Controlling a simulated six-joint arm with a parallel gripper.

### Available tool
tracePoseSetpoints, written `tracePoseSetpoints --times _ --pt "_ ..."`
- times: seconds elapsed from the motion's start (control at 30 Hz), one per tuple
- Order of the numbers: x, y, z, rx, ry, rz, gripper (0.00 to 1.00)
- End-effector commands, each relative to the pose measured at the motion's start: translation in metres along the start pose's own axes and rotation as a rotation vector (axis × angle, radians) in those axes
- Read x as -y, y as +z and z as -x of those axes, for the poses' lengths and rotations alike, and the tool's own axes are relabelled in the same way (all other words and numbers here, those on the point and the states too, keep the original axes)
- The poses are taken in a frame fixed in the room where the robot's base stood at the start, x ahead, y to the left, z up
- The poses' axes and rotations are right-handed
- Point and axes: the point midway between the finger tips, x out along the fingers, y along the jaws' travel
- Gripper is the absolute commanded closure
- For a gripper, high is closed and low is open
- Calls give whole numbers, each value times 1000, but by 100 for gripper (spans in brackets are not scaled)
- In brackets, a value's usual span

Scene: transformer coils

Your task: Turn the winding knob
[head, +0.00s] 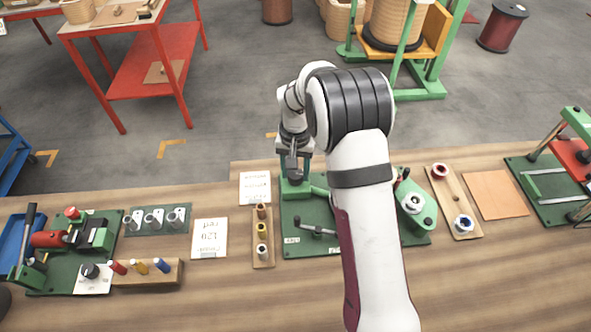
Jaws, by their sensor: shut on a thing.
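The coil winder is a dark green baseplate (300,245) with green fixtures, in the middle of the bench in the head view. A green post (294,190) stands at its back left corner. My gripper (294,176) points down at the top of this post, with its jaws shut on the winding knob. The knob itself is mostly hidden by the jaws, so its angle cannot be told. A dark crank-like lever (318,231) lies on the baseplate in front. My forearm covers the middle of the winder. A green fixture with a silver disc (413,203) shows at its right.
A wooden holder with several small spools (262,254) and a card (209,238) lie left of the winder. A tray with two spools (454,202) and a tan pad (495,194) lie right. The front bench is mostly clear.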

Motion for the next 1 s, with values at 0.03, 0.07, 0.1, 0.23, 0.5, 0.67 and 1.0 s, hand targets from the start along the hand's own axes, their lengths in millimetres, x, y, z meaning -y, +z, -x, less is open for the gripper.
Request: tracePoseSetpoints --times 0.03,0.07,0.1,0.23,0.5,0.67,1.0 --pt "0 0 0 -1 -1 -15 100" --pt "0 0 0 -1 -1 -24 100" --pt "0 0 0 -1 -1 -33 100" --pt "0 0 0 -1 -1 -56 100" --pt "0 0 0 -1 0 -67 100" --pt "0 0 0 -1 0 -66 100" --pt "0 0 0 0 0 -66 20"
